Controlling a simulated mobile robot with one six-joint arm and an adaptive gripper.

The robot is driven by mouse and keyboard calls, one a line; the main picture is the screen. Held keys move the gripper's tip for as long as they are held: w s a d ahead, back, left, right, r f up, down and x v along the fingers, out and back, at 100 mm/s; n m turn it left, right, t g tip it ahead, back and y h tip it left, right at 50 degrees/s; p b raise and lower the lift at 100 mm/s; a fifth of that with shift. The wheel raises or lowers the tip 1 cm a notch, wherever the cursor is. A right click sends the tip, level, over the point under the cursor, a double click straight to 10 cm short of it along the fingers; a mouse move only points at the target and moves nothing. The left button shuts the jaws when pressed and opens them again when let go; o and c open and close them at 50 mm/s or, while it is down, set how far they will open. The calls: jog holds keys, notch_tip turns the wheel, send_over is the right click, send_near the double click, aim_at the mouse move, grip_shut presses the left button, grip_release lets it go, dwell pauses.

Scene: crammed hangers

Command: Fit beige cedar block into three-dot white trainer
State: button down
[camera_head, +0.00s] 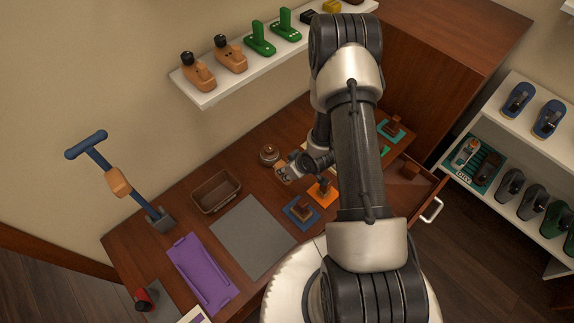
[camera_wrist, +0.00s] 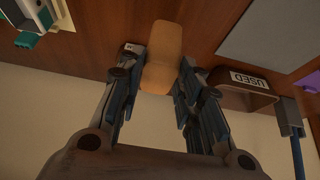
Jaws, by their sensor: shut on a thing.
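My gripper (camera_wrist: 159,58) is shut on the beige cedar block (camera_wrist: 163,62) in the wrist view. The block is smooth and rounded, with one finger on either side, and shows above the dark wooden tabletop. In the head view my gripper (camera_head: 284,171) is over the desk, left of my arm, and the block is too small there to make out clearly. I cannot identify the three-dot white trainer for certain. A white thing with a teal part (camera_wrist: 34,18) shows at the top left of the wrist view, and no dots can be made out on it.
A brown tray (camera_head: 231,201) labelled USED in the wrist view, a grey mat (camera_head: 252,236), a purple tray (camera_head: 201,275) and a blue-handled tool (camera_head: 118,180) stand on the desk. Orange (camera_head: 322,193) and blue (camera_head: 302,213) pads lie near my gripper. A drawer (camera_head: 426,205) stands open at right.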

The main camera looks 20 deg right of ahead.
jog(key=w+d+p, duration=0.2)
jog(key=w+d, duration=0.2)
jog(key=d, duration=0.7)
jog(key=w+d+f+p, duration=0.1)
jog(key=w+d, duration=0.3)
jog(key=d, duration=0.7)
jog(key=shift+d+p, duration=0.3)
jog(key=shift+p, duration=0.6)
jog(key=shift+f+b, duration=1.85)
jog(key=shift+f, duration=0.35)
jog(key=c, duration=1.1)
grip_release()
jog(key=shift+r, duration=0.1)
jog(key=shift+o, duration=0.2)
